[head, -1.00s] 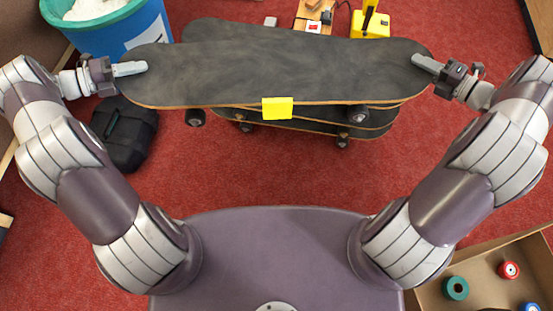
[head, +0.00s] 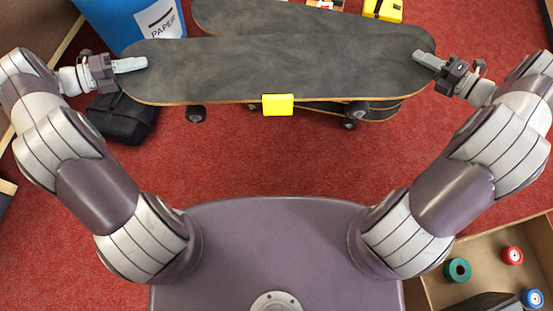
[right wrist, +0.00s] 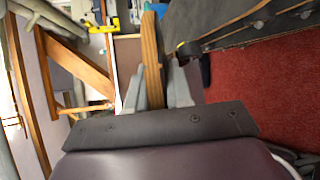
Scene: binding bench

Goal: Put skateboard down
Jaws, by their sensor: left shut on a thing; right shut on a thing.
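The skateboard (head: 275,72) has a dark grey deck with a wooden edge and a yellow tag (head: 278,104) on its near edge. It is held level between my two grippers, deck up, wheels below. My left gripper (head: 132,65) is shut on its left end. My right gripper (head: 428,60) is shut on its right end. In the right wrist view the skateboard's wooden edge (right wrist: 151,60) stands between the fingers. Other skateboards (head: 222,14) lie stacked behind and below it, partly hidden by the held one.
A blue paper bin (head: 120,22) stands at the back left, with a black case (head: 122,122) near it on the red carpet. A cardboard box (head: 440,288) with coloured wheels is at the front right. Yellow items (head: 383,10) are at the back. Carpet in front is clear.

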